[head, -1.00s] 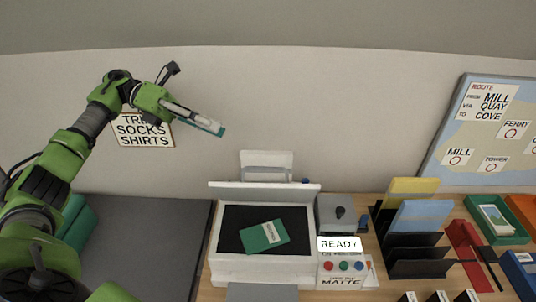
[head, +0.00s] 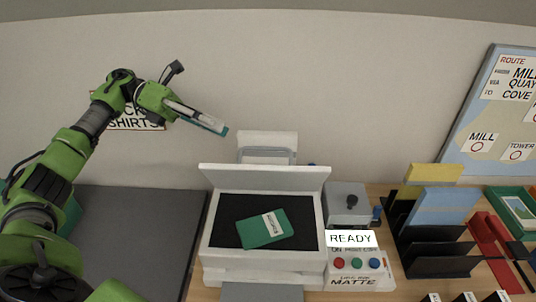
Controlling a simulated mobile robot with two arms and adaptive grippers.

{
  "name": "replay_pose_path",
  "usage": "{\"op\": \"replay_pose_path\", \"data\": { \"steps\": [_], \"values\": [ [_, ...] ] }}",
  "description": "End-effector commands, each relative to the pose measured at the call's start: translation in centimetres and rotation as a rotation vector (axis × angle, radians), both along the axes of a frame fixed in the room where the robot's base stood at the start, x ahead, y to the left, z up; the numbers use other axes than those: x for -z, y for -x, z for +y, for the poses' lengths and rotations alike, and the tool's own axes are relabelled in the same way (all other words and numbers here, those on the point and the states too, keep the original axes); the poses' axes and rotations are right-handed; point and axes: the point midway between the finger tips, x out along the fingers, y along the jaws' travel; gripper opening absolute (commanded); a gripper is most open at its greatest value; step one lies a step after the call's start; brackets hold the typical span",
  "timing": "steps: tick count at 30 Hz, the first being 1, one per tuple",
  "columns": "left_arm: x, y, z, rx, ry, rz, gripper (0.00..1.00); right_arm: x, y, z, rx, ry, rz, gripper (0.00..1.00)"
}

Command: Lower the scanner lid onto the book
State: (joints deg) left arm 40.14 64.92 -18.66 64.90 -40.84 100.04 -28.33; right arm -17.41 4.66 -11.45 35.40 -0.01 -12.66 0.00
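The scanner (head: 211,250) stands on the desk at the lower middle of the head view. Its white lid (head: 265,178) is raised at the back, apart from the book. The green book (head: 264,232) with a white label lies slightly turned on the black scanner bed (head: 232,212). My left gripper (head: 216,126) is in the air to the upper left of the lid, in front of the wall and not touching the scanner. A slim white and teal shape shows at its end; I cannot tell whether this is its fingers or something held. My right gripper is out of view.
A control panel (head: 360,264) with coloured buttons and a READY display (head: 351,238) stands right of the scanner. Farther right are a black file rack (head: 428,266) and a red tray (head: 491,240). A dark grey surface (head: 135,240) lies left of the desk.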

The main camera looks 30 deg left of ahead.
Motion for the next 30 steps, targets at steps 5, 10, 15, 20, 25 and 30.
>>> {"op": "replay_pose_path", "data": {
  "steps": [5, 10, 15, 20, 25, 30],
  "values": [
    [0.4, -0.2, -2.5, 0.005, 0.001, 0.003, 0.23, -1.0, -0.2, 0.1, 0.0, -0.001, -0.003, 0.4],
    [1.2, -0.7, -6.0, 0.005, 0.001, 0.003, 0.23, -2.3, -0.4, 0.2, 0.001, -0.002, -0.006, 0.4],
    [2.0, -1.2, -9.4, 0.004, 0.002, 0.002, 0.23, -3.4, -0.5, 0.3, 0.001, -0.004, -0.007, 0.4],
    [2.7, -1.6, -11.6, 0.002, 0.002, 0.002, 0.23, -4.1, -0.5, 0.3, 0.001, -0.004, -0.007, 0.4],
    [3.1, -1.8, -12.7, 0.0, 0.001, 0.001, 0.23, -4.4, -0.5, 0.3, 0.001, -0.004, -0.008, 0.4],
    [3.3, -1.8, -12.9, -0.001, 0.001, 0.001, 0.23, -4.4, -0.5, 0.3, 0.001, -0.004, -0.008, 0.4]
  ]
}}
